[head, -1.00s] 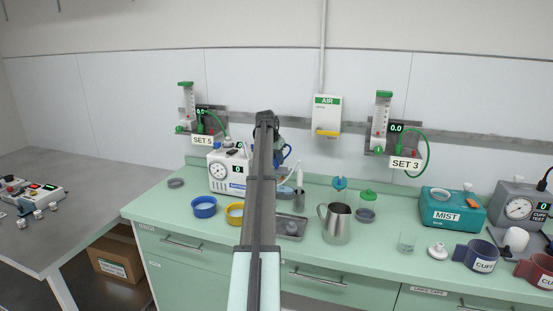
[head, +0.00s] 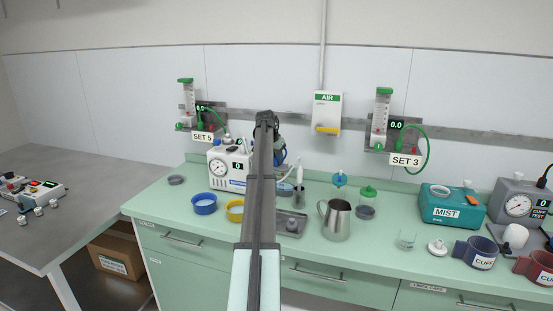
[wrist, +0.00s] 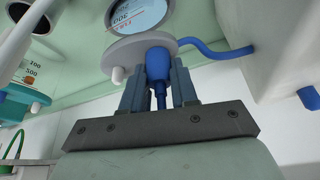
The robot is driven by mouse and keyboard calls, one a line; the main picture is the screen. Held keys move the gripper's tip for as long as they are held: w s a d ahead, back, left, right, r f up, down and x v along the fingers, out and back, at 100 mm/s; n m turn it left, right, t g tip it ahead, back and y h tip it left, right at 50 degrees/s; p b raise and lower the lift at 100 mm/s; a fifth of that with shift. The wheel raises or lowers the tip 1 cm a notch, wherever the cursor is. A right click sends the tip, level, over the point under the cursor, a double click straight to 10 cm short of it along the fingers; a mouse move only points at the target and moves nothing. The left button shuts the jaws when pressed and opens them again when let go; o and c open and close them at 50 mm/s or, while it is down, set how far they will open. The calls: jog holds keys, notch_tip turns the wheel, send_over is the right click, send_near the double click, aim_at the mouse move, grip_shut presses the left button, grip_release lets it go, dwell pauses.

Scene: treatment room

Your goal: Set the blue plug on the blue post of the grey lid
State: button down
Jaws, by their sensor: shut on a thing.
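In the wrist view my gripper (wrist: 160,90) is shut on the blue plug (wrist: 158,64), whose thin blue tail runs back between the fingers. The plug's far end overlaps the edge of the round grey lid (wrist: 118,55). I cannot tell whether it touches the lid or sits on a post; any blue post behind it is hidden. A pale post (wrist: 118,75) sticks out of the lid on the left. A blue hose (wrist: 215,52) runs from the lid's right side. A clear jar with a printed label (wrist: 140,15) is beyond the lid.
A white machine with a gauge (head: 217,168) stands left of my arm. A metal tray (head: 291,232) and steel jug (head: 336,224) stand to the right. The left of the counter is mostly bare.

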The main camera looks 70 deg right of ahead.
dwell(0.4)
jog(key=c, duration=0.8)
grip_release()
jog(key=shift+r, duration=0.1)
jog(key=shift+r, duration=3.35)
